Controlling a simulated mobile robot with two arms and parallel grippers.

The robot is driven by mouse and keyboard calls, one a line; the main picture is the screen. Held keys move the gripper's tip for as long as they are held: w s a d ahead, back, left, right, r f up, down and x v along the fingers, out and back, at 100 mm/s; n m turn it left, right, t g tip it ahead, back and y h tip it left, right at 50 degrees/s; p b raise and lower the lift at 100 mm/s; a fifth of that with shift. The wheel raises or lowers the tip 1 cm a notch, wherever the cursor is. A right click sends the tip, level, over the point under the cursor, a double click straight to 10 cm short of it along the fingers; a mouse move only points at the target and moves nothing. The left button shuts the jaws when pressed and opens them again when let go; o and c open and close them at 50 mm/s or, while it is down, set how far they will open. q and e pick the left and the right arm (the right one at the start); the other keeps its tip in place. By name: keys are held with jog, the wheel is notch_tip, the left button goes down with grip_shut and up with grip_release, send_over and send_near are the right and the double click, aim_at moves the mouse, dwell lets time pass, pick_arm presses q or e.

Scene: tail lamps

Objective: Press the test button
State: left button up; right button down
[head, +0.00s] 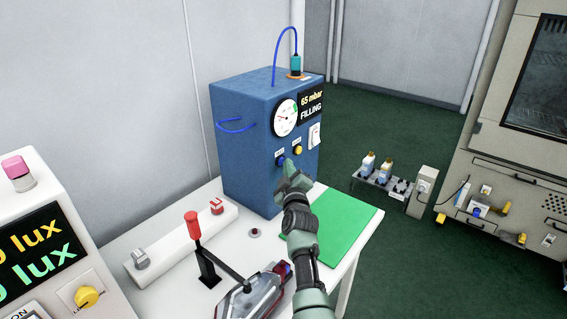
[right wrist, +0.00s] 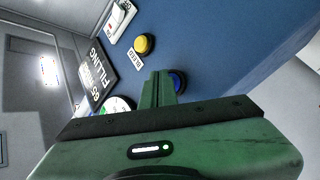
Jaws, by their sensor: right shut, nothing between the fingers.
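The blue test box (head: 245,150) stands at the back of the white table, with a round gauge and a display reading "65 mbar FILLING". Its front has a blue button (head: 281,160) and a yellow button (head: 298,150), which also show in the right wrist view as blue (right wrist: 179,80) and yellow (right wrist: 144,44). My right gripper (head: 287,166) is shut and empty, its fingertips (right wrist: 160,78) at the blue button, partly covering it. I cannot tell whether they touch. The small labels are too small to read in the head view. My left gripper is not in view.
A tail lamp (head: 250,299) sits in a fixture with a red-handled clamp (head: 193,226) at the front. A green mat (head: 345,222) lies on the table at right. A lux meter box (head: 30,210) stands at left. The floor (head: 370,125) beyond is mostly open.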

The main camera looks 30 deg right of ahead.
jog(key=shift+s+d+p, duration=0.3)
jog(key=shift+s+p, duration=0.2)
jog(key=shift+s, duration=0.25)
jog(key=shift+s+d+p, duration=0.3)
jog(key=shift+s+p, duration=0.15)
jog(key=shift+s, duration=0.35)
jog(key=shift+s+d+p, duration=0.35)
jog(key=shift+s+p, duration=0.15)
jog(key=shift+s, duration=0.25)
jog(key=shift+s+d+p, duration=0.3)
jog(key=shift+s+p, duration=0.15)
jog(key=shift+s, duration=0.35)
